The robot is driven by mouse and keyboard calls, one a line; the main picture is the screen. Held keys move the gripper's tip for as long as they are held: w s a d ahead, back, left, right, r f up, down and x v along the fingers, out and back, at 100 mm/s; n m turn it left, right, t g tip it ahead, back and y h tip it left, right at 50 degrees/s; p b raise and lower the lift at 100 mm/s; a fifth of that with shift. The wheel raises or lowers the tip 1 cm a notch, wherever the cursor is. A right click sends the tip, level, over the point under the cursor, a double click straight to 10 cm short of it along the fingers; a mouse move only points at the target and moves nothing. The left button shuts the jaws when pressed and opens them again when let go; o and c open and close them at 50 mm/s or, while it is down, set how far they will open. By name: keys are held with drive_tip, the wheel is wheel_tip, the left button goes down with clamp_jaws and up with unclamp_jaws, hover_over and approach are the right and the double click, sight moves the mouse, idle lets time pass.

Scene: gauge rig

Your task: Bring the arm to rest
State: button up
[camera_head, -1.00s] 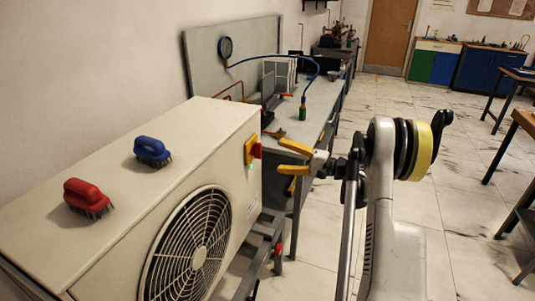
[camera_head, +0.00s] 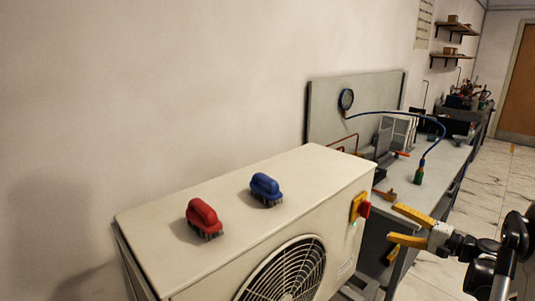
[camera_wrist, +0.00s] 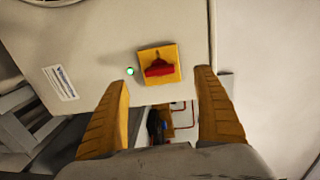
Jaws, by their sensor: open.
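My gripper (camera_head: 405,227) is at the right of the head view, its two yellow fingers apart with nothing between them. It is to the right of the outdoor unit (camera_head: 285,195), close to the red rotary switch (camera_head: 364,210) on its yellow plate. In the wrist view the fingers of my gripper (camera_wrist: 162,105) are wide apart, and the red switch (camera_wrist: 158,68) lies beyond the fingertips with its handle roughly crosswise. A small green light (camera_wrist: 130,71) glows beside the switch plate. Whether the fingers touch the unit is not clear; a gap seems to show.
A red brush (camera_head: 203,217) and a blue brush (camera_head: 265,188) rest on the unit's top. Behind it, a bench (camera_head: 425,180) carries a gauge (camera_head: 346,100) on a panel and a blue hose (camera_head: 405,114). Floor (camera_head: 497,178) is open at the right.

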drive_tip(key=s+a+r+n+g+h, duration=0.1)
drive_tip(key=s+a+r+g+h, duration=0.15)
drive_tip(key=a, duration=0.45)
drive_tip(key=s+a+r+n+g+h, duration=0.15)
drive_tip(key=s+a, duration=0.25)
drive_tip(key=a, duration=0.4)
drive_tip(key=s+a+r+n+g+h, duration=0.1)
drive_tip(key=s+a+r+n+g, duration=0.15)
drive_tip(key=a, duration=0.45)
drive_tip(key=s+a+f+n+h, duration=0.1)
drive_tip(key=s+a+n+h, duration=0.1)
drive_tip(key=s, duration=0.8)
drive_tip(key=s+a+f+n+h, duration=0.2)
drive_tip(key=s+n+h, duration=0.1)
drive_tip(key=s, duration=0.8)
drive_tip(key=shift+a+h, duration=0.4)
drive_tip(key=shift+s, duration=0.1)
